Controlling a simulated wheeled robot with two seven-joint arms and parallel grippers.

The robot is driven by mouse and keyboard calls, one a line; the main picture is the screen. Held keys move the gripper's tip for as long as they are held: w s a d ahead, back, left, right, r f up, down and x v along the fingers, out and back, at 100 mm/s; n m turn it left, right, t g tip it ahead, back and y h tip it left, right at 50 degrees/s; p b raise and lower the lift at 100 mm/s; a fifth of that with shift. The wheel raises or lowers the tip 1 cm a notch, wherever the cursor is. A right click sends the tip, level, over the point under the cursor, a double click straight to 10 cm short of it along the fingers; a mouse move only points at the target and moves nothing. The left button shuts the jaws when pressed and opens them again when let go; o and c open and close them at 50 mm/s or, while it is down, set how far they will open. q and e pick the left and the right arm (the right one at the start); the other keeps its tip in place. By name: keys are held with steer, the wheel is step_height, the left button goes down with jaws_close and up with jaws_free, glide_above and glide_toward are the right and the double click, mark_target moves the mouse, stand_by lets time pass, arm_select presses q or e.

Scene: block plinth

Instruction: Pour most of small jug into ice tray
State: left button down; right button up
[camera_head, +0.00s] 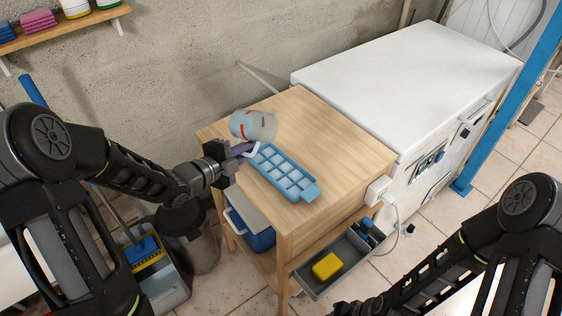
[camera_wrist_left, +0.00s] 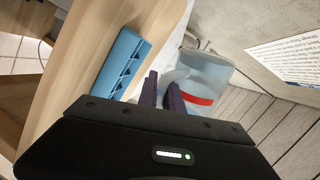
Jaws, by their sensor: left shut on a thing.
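The small jug (camera_head: 262,126) is clear, pale blue-grey with a red mark, and is held above the wooden table top by the far end of the ice tray. It also shows in the left wrist view (camera_wrist_left: 208,75), with a red band and a pale handle. It looks tilted; how much liquid is inside I cannot tell. My left gripper (camera_head: 243,150) is shut on the jug's handle; its purple fingers show in the left wrist view (camera_wrist_left: 161,95). The blue ice tray (camera_head: 313,192) lies on the table, its cells seeming empty.
The wooden table (camera_head: 335,140) has bare room right of the tray. A white chest appliance (camera_head: 405,75) adjoins it, and a concrete wall stands behind. A grey bin with a yellow item (camera_head: 326,266) sits below the front edge.

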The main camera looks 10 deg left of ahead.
arm_select(q)
steer(key=shift+r+n+h, duration=0.2)
steer(key=shift+n+h, duration=0.1)
steer(key=shift+n, duration=0.4)
arm_select(e)
step_height(320, 180, up, 2)
steer(key=shift+r, duration=0.1)
